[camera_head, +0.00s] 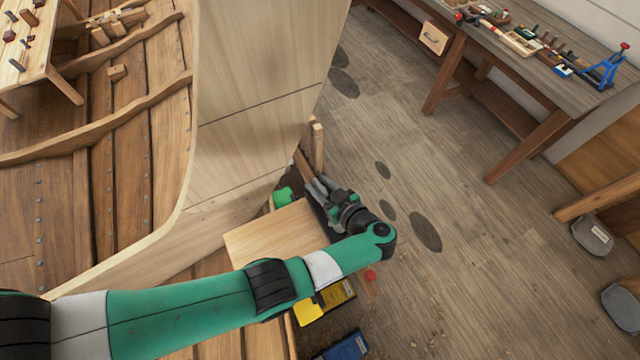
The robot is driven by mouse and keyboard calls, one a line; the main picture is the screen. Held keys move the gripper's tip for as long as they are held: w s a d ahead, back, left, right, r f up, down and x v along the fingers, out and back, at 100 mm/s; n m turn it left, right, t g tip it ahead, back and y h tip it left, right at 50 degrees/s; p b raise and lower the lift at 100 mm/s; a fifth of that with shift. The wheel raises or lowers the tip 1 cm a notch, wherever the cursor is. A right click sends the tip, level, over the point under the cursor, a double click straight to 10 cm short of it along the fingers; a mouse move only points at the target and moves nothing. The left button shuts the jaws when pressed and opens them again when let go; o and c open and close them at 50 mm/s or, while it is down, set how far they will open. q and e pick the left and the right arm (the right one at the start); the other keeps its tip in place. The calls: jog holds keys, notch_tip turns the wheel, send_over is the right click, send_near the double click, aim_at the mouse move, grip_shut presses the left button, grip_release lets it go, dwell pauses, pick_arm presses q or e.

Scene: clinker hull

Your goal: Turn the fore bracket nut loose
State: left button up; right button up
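My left arm reaches in from the left across the bottom, and its gripper (318,184) points up and left at the lower end of the pale hull planking (245,130). Its grey fingertips lie close to a small upright wooden post (317,147) and a darker wooden piece beside it. I cannot make out whether the fingers are apart or closed on something. The fore bracket nut cannot be picked out; it may be hidden by the gripper or too small. My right gripper is not in view.
A pale wooden board (272,238) lies just left of my gripper, with a green object (283,197) behind it. Yellow (308,312) and blue (345,347) items sit below my arm. A workbench with tools (530,50) stands at upper right. Floor between is mostly clear.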

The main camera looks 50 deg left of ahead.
pick_arm(q)
jog(key=b+v, duration=0.1)
jog(key=v, duration=1)
jog(key=shift+d+r, duration=0.15)
jog(key=shift+d, duration=0.2)
